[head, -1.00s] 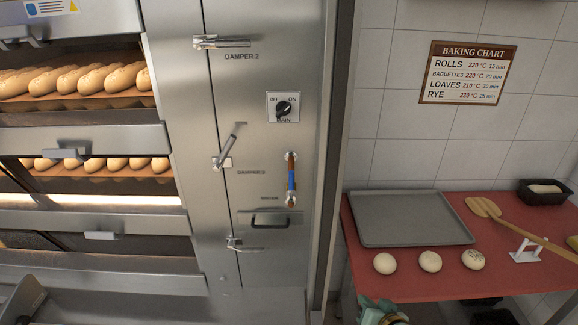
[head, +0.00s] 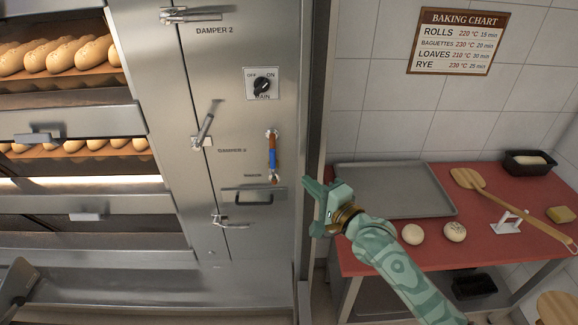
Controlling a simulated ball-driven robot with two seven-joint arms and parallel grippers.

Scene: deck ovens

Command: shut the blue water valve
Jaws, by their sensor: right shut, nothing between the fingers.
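The blue water valve (head: 273,158) is on a short upright copper pipe on the steel oven front, below the main switch. Its blue lever lies upright, along the pipe. My right gripper (head: 311,192) is shut and empty, to the right of the valve and a little lower in the picture. It is apart from the lever, in front of the oven's right edge. My left gripper is not in view.
The main switch (head: 262,84) and damper levers (head: 204,130) are near the valve, with a drawer handle (head: 250,197) below it. At right, a red table (head: 388,259) holds a grey tray (head: 390,185), dough balls (head: 455,232) and a wooden peel (head: 467,178).

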